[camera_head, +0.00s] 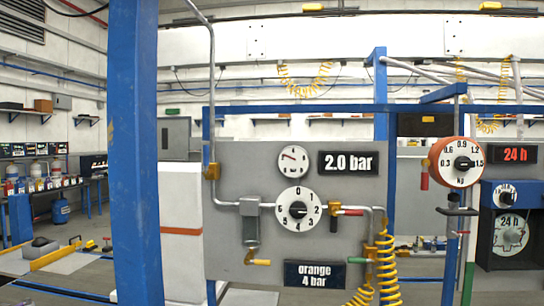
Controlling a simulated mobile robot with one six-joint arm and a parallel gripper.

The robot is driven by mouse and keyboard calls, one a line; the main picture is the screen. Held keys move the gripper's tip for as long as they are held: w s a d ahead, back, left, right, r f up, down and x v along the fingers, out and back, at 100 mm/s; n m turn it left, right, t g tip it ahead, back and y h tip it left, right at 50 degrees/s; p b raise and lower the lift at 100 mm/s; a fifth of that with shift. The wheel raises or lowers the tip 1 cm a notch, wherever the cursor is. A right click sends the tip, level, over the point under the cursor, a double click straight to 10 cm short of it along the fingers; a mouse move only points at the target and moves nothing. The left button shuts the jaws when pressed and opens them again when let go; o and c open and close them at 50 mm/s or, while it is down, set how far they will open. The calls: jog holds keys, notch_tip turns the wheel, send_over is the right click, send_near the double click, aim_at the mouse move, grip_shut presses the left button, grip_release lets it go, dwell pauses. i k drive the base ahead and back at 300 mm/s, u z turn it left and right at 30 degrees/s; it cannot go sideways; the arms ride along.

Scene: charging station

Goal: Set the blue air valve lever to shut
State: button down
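A grey panel (345,235) stands ahead in the head view, with pipes, dials and valve handles on it. No lever on it is clearly blue at this size. A red-tipped lever (350,212) lies roughly level beside the large white dial (298,210). A yellow handle (262,262) is at the lower left. A green fitting (386,261) is on the right pipe by the yellow coiled hose (387,280). My gripper is not in view.
A blue post (135,150) stands close at the left. An orange-rimmed dial (459,162) stands at the right.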

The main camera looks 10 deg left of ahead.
aim_at(206, 155)
jog(key=z, duration=1.7)
jog(key=k, duration=1.8)
jog(key=u, duration=1.65)
jog(key=i, duration=1.7)
jog(key=u, duration=0.05)
